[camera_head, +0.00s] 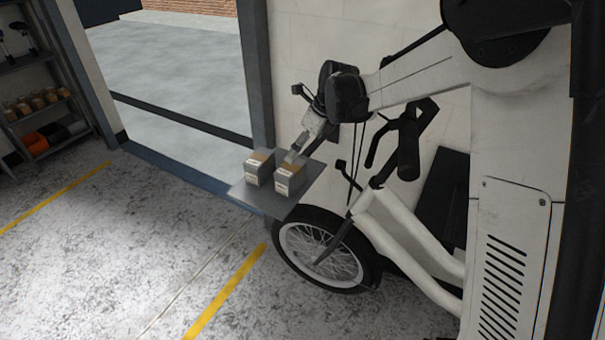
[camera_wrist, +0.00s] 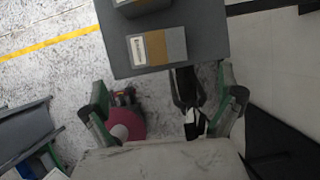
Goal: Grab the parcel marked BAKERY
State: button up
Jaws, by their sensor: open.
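Two small box parcels, grey and tan with white labels, stand side by side on a flat grey rack plate (camera_head: 245,194) over the bike's front wheel. The label lettering is too small to read, so I cannot tell which is marked BAKERY. The right parcel (camera_head: 290,180) is right below my gripper (camera_head: 293,154); the left parcel (camera_head: 258,169) is just beside it. In the wrist view, one parcel (camera_wrist: 157,47) lies beyond my open, empty fingers (camera_wrist: 165,98), and another parcel (camera_wrist: 140,6) is cut off at the top edge. I cannot tell whether the gripper touches a parcel.
The bike's front wheel (camera_head: 320,253), white frame (camera_head: 410,238) and handlebar grip (camera_head: 408,150) stand close under and beside my arm. A pale wall (camera_head: 290,60) is behind. Shelves (camera_head: 40,100) with goods stand far left. The floor left of the rack is clear.

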aim_at(293, 167)
jog(key=p+x, duration=0.1)
jog(key=x, duration=0.7)
jog(key=shift+w+a+f, duration=0.1)
jog(key=shift+a+f, duration=0.1)
jog(key=shift+a, duration=0.05)
jog(key=shift+a+p+x, duration=0.15)
jog(key=shift+p+x, duration=0.3)
jog(key=shift+x, duration=0.9)
jog(key=shift+a+p+x, duration=0.15)
jog(key=shift+p+x, duration=0.3)
jog(key=shift+x, duration=0.85)
jog(key=shift+r, duration=0.1)
jog(key=shift+c, duration=0.5)
jog(key=c, duration=1.1)
jog(key=shift+c, duration=0.2)
